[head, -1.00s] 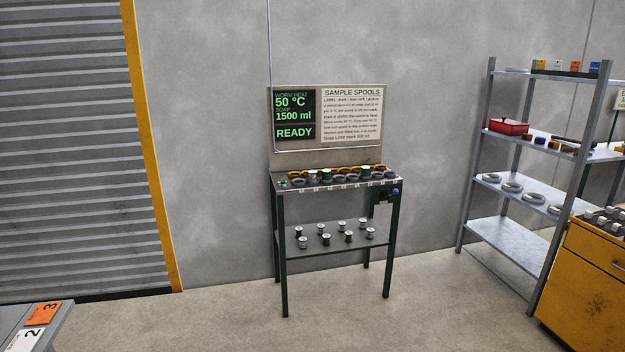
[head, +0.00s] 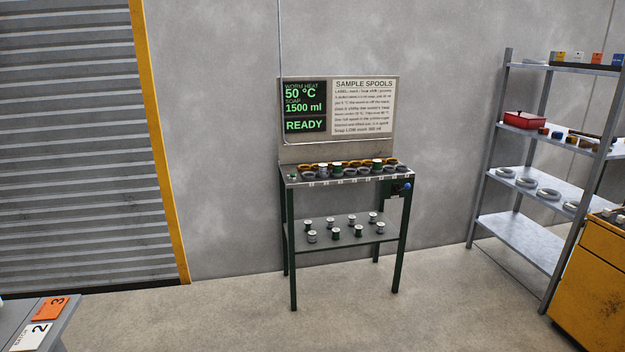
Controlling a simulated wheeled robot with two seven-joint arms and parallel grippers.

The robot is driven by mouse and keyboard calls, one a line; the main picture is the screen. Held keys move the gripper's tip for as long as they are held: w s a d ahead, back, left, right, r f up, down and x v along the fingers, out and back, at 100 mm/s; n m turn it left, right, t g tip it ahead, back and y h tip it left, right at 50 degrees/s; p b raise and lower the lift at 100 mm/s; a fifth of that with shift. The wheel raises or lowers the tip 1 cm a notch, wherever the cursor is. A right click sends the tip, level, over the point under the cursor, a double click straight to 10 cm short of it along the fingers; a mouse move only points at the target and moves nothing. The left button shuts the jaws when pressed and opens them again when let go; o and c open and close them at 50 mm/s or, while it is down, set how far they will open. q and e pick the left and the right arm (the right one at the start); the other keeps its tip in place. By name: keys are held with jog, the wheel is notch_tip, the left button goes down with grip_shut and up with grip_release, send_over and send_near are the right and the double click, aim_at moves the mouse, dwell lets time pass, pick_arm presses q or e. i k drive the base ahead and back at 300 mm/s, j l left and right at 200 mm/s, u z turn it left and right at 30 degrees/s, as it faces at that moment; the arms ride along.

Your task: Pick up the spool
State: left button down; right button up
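A small dark green stand (head: 293,262) is against the grey wall, some distance ahead of me. Its top holds several spools, some green and white, such as a spool (head: 337,170), among yellow and grey rings. I cannot tell which spool the task means. Neither of my grippers is in view.
A sign board (head: 363,107) and a green-text screen (head: 305,108) rise behind the stand. A metal rack (head: 516,244) and a yellow cabinet (head: 585,285) stand at right. A grey table (head: 60,318) with number cards is at lower left. The floor before the stand is clear.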

aim_at(322, 167)
jog(key=i+u, duration=0.35)
jog(key=i, duration=1.7)
jog(key=j, duration=0.05)
